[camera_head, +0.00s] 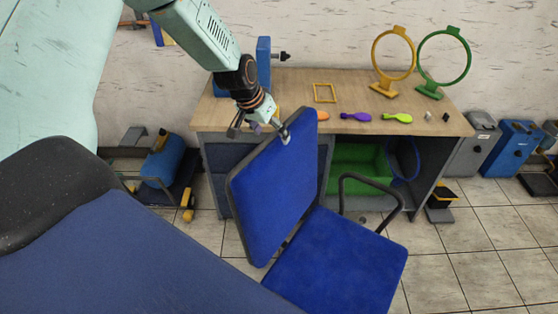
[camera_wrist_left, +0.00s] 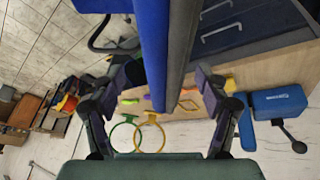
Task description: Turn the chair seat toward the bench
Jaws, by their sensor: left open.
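The chair has a blue backrest (camera_head: 275,190) and a blue seat (camera_head: 340,265), with a black armrest (camera_head: 365,182) on the bench side. The backrest stands at the seat's left, and the seat extends right and toward me, sideways to the wooden bench (camera_head: 350,85) behind it. My left gripper (camera_head: 260,128) is open at the backrest's top edge. In the left wrist view its fingers (camera_wrist_left: 168,75) are on either side of the backrest (camera_wrist_left: 152,40), seen edge-on, with gaps showing. I cannot tell about contact. My right gripper is not in view.
On the bench are a yellow ring stand (camera_head: 393,55), a green ring stand (camera_head: 444,58), a yellow square frame (camera_head: 324,93) and several small coloured pieces. A green crate (camera_head: 355,170) is underneath. Blue equipment (camera_head: 160,162) stands left on the floor.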

